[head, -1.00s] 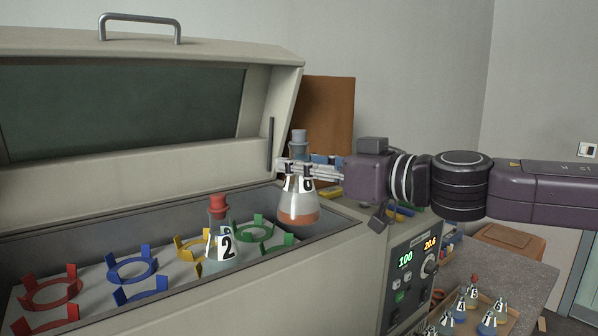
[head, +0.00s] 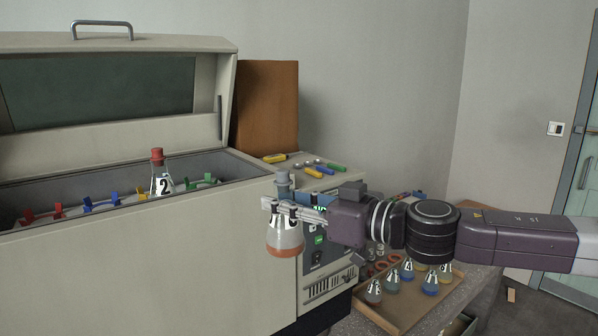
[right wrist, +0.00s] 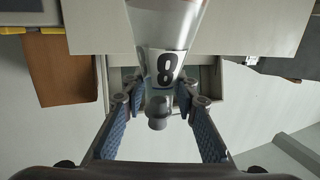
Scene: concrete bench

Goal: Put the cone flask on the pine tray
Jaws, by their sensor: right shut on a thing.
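The cone flask (head: 285,239) has a grey stopper, a white label and orange-brown liquid at its base. In the right wrist view the flask (right wrist: 163,70) shows an 8 on its label. My right gripper (head: 284,210) is shut on its neck and holds it upright in the air, in front of the cabinet. The pine tray (head: 404,310) lies on the bench, lower right of the gripper. Several numbered flasks stand on it, and its near part is bare. My left gripper is not in view.
The open shaker cabinet (head: 150,270) fills the left, its lid (head: 110,120) raised. A red-stoppered flask (head: 161,181) stands inside among coloured holders. A brown board (head: 266,107) stands behind. A control panel (head: 322,255) is just behind the held flask. The concrete bench (head: 450,310) lies right.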

